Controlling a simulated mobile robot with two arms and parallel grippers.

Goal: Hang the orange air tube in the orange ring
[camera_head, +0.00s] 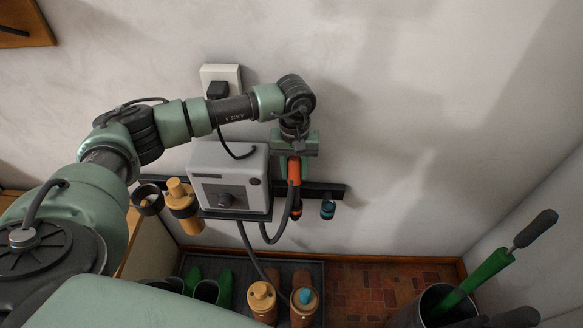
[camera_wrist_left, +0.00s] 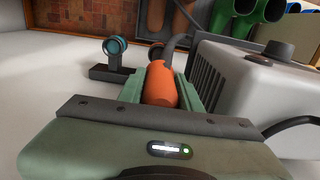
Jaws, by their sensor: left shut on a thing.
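My left gripper (camera_head: 294,163) is shut on the orange air tube (camera_head: 294,173), in front of the wall, just right of the grey box. In the left wrist view the tube's orange end (camera_wrist_left: 160,84) sits between the fingers of the left gripper (camera_wrist_left: 160,92). A dark hose (camera_head: 281,226) hangs from the tube in a loop. The orange ring (camera_head: 297,213) shows partly on the dark rail, just below the tube in the head view; I cannot tell the gap between them. My right gripper is not in view.
The grey box (camera_head: 229,166) stands close on the left. A teal ring (camera_head: 328,209) is right of the orange ring on the rail (camera_head: 335,189). A tan holder (camera_head: 181,204) and dark ring (camera_head: 148,199) are at left. The wall at right is clear. Boots and a bin (camera_head: 424,305) stand below.

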